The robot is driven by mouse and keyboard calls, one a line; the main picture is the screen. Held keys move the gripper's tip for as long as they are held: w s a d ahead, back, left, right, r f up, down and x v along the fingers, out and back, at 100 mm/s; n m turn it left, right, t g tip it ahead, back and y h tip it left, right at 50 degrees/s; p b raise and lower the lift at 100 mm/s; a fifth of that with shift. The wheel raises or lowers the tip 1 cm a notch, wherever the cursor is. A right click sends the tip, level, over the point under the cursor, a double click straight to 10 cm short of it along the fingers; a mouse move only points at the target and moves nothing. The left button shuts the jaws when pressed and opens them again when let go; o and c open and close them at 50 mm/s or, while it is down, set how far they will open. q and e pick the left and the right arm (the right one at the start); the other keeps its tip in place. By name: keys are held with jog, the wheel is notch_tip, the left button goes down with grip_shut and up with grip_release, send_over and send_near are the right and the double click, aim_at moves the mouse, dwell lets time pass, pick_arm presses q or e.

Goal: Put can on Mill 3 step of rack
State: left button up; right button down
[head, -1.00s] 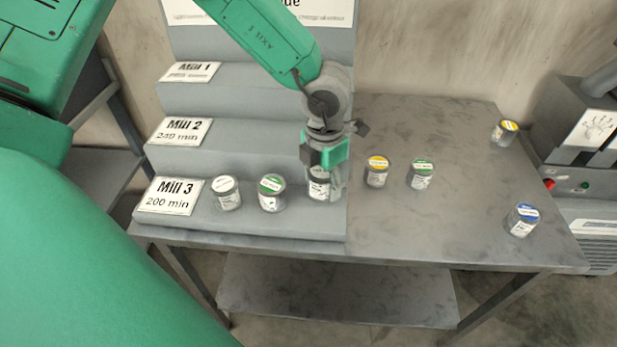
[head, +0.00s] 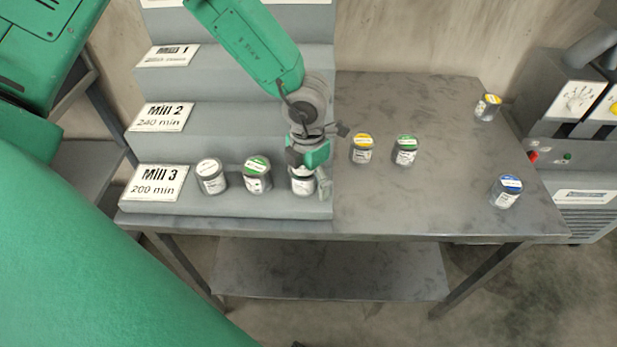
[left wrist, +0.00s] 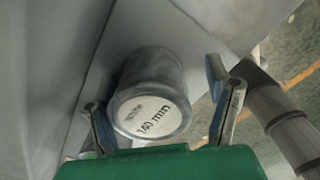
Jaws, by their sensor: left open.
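The rack (head: 230,118) has three grey steps with cards for Mill 1, Mill 2 and Mill 3. A can (head: 302,186) stands on the Mill 3 step (head: 225,206) near its right end. In the left wrist view this can (left wrist: 150,95) has a white lid reading 140 min. My left gripper (head: 309,172) is over this can, with its open fingers on either side of it in the left wrist view (left wrist: 165,115). A white-lidded can (head: 211,177) and a green-lidded can (head: 257,175) stand to its left on the same step. My right gripper is not in view.
On the table (head: 430,190) right of the rack stand a yellow-lidded can (head: 361,150), a green-lidded can (head: 405,151), a blue-lidded can (head: 506,192) and another yellow-lidded can (head: 487,107). A grey machine (head: 580,150) stands at the right. The table's middle right is clear.

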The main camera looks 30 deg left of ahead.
pick_arm(q)
jog(key=r, duration=0.2)
jog(key=a+r, duration=0.1)
jog(key=r, duration=0.4)
jog(key=shift+a+r, duration=0.15)
jog(key=r, duration=0.4)
jog(key=shift+d+p, duration=0.3)
jog(key=shift+p, duration=0.05)
jog(key=shift+d+r, duration=0.2)
jog(key=shift+r, duration=0.15)
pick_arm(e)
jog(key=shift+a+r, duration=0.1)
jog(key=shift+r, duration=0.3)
pick_arm(q)
jog(key=shift+a+f, duration=0.1)
jog(key=shift+a, duration=0.3)
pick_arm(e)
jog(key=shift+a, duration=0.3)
pick_arm(q)
jog(key=shift+s, duration=0.1)
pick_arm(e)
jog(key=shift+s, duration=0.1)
